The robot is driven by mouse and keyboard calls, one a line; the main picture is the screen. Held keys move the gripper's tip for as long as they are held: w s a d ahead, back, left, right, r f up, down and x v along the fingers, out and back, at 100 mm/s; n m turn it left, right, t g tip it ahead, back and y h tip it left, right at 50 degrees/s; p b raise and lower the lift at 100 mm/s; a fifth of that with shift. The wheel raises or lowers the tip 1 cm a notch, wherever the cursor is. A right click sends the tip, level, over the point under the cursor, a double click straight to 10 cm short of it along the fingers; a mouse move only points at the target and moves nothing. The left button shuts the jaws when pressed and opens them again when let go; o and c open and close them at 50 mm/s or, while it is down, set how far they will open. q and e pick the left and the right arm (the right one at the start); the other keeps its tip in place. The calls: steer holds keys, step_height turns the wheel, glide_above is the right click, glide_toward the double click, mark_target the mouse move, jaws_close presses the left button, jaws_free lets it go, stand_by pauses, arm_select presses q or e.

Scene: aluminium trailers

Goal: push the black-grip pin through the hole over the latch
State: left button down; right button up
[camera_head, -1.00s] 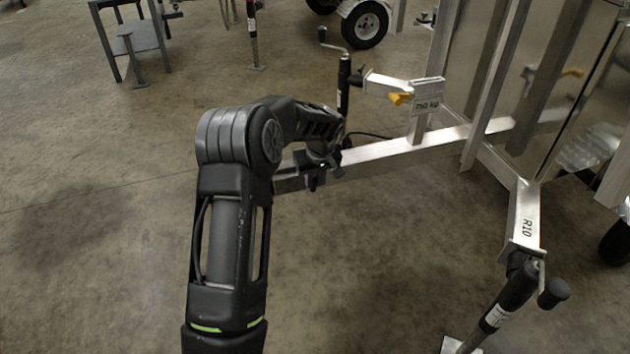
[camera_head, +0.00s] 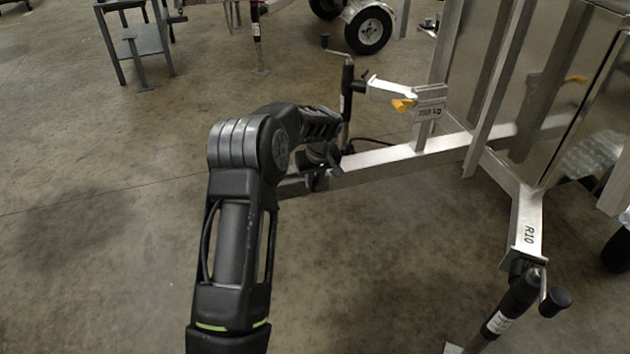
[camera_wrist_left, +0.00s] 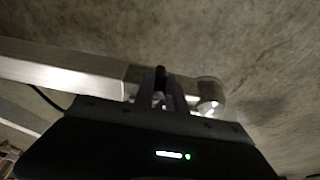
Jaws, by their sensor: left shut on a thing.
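My left gripper (camera_head: 317,182) is at the coupling end of the aluminium drawbar (camera_head: 395,155), at the picture's middle, mostly hidden by my own wrist. In the left wrist view, its fingers (camera_wrist_left: 161,98) are shut on the small black grip (camera_wrist_left: 161,78) of the pin. The grip stands up between the fingertips. The silvery coupling head (camera_wrist_left: 210,92) shows just right of the fingers, and the drawbar (camera_wrist_left: 70,70) runs off to the left. The latch, the hole and the pin's shaft are hidden or too dark to make out. My right gripper is not in view.
A jockey-wheel post with a crank (camera_head: 346,95) rises beside the drawbar. A bracket with a yellow handle (camera_head: 403,105) is behind it. The floor left of my arm is clear.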

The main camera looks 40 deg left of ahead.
arm_select(q)
steer(key=shift+w+a, duration=0.15)
steer(key=shift+a, duration=0.05)
steer(key=shift+w+a, duration=0.15)
steer(key=shift+a, duration=0.1)
steer(key=shift+w+a, duration=0.3)
steer(key=shift+a, duration=0.15)
steer(key=c, duration=1.3)
jaws_free()
steer(key=p+v, duration=0.2)
steer(key=v, duration=0.5)
steer(key=shift+r, duration=0.35)
steer(key=shift+d, duration=0.1)
